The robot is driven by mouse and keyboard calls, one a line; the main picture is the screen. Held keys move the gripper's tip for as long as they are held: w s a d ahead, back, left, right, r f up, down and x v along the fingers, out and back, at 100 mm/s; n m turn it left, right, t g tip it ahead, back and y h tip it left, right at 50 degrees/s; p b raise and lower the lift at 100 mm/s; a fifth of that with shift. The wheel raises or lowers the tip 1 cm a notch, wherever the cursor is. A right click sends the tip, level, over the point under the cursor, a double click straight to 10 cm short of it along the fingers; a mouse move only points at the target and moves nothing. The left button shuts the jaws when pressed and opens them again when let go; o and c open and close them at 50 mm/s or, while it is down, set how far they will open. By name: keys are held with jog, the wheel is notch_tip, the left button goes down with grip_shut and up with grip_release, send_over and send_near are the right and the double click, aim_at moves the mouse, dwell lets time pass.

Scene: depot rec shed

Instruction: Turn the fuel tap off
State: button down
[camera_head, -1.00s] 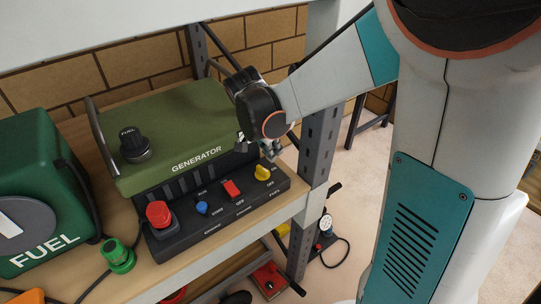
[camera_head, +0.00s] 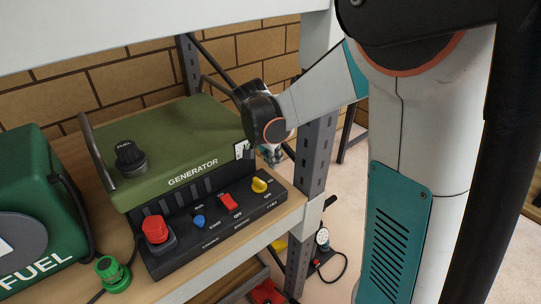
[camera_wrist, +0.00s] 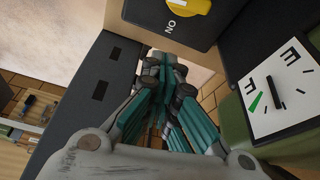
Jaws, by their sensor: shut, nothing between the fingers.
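The fuel tap appears to be the yellow knob (camera_head: 259,185) at the right end of the generator's (camera_head: 180,150) black front panel; its small label is hard to read. In the wrist view the yellow knob (camera_wrist: 190,5) is cut off by the top edge, with the word ON beside it. My gripper (camera_head: 275,158) hangs above and to the right of the knob, apart from it. In the wrist view my gripper (camera_wrist: 163,62) has its fingers together and holds nothing.
A red button (camera_head: 155,229), a blue knob (camera_head: 198,221) and a red switch (camera_head: 228,202) share the panel. A grey shelf post (camera_head: 316,150) stands close right of my gripper. A green fuel can (camera_head: 25,190) is at left. A gauge (camera_wrist: 278,92) shows in the wrist view.

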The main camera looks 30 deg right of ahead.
aim_at(259, 184)
jog(key=f, duration=0.1)
jog(key=a+f+b, duration=0.1)
jog(key=a+f, duration=0.1)
jog(key=shift+s+f, duration=0.3)
jog(key=shift+s, duration=0.1)
jog(key=shift+a, duration=0.25)
jog(key=shift+s, duration=0.1)
jog(key=shift+s+a, duration=0.15)
jog(key=shift+a, duration=0.15)
jog(key=shift+s+a, duration=0.1)
jog(key=shift+s, duration=0.1)
jog(key=shift+f, duration=0.1)
